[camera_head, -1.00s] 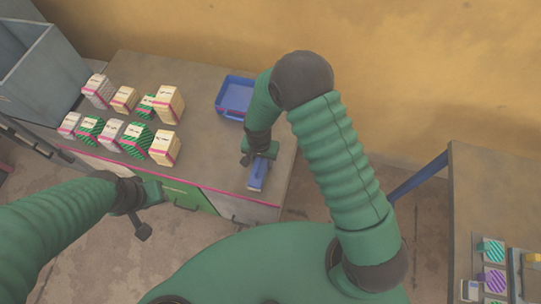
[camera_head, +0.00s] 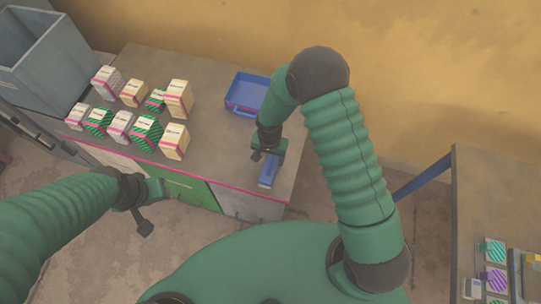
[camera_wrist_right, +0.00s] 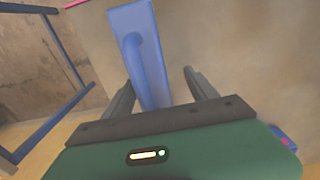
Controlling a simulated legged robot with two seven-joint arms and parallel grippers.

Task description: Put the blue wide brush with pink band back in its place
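A blue brush (camera_head: 268,174) lies near the right front corner of the grey table, partly hidden under my right gripper (camera_head: 268,152). In the right wrist view the brush (camera_wrist_right: 130,22) shows a raised long handle; I see no pink band on it. There my right gripper (camera_wrist_right: 160,90) has its two dark fingers apart, one on each side of the handle, with a gap visible on the right side. My left gripper (camera_head: 144,212) hangs in front of the table, away from the brush; its finger opening cannot be made out.
A blue tray (camera_head: 246,108) sits behind the brush. Several patterned boxes (camera_head: 145,133) stand on the left of the grey table (camera_head: 205,130). A grey bin (camera_head: 45,55) is at far left. Another table (camera_head: 490,190) at right bears small coloured items.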

